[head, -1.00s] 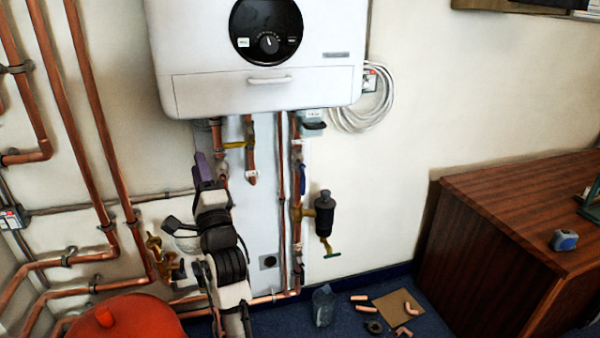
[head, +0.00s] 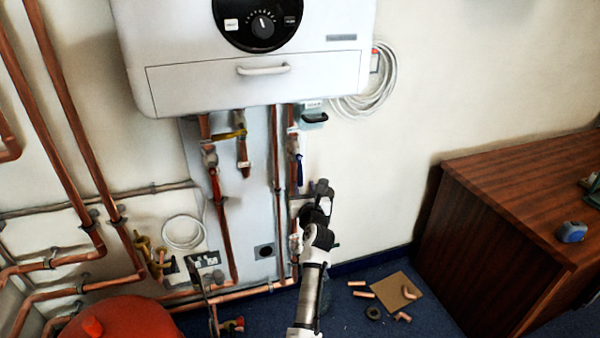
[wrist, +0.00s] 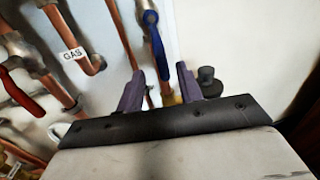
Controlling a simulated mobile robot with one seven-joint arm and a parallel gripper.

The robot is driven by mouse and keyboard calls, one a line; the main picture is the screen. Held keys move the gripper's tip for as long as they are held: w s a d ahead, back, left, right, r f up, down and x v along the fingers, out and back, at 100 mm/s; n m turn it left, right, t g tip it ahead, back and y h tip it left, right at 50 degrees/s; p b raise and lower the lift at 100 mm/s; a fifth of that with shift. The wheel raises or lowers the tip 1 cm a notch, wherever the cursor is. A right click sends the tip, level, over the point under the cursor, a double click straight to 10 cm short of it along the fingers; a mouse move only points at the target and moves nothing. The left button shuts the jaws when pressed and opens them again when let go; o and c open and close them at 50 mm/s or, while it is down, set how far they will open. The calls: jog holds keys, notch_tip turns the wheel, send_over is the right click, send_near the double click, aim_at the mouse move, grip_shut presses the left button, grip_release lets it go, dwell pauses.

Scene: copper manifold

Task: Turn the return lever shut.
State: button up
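The lever with a blue handle (head: 299,170), which I take for the return lever, is on the right-hand copper pipe under the boiler. Its handle points down, roughly along the pipe. In the wrist view the blue handle (wrist: 158,35) shows beyond my fingertips, in line with the gap between them. My gripper (wrist: 160,70) has its two purple fingers apart, with nothing held between them. In the head view my arm rises from below and ends just below and right of the lever; the fingers are not clear there.
A red lever (wrist: 22,95) and a pipe labelled GAS (wrist: 90,60) are left in the wrist view. A black fitting (wrist: 208,82) is close right of my fingers. A wooden cabinet (head: 520,190) stands right.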

aim_at(300, 174)
jog(key=w, duration=0.3)
jog(key=w+a, duration=0.1)
jog(key=w, duration=0.2)
jog(key=w+b, duration=0.1)
jog(key=w, duration=0.2)
jog(key=shift+a, duration=0.2)
grip_shut()
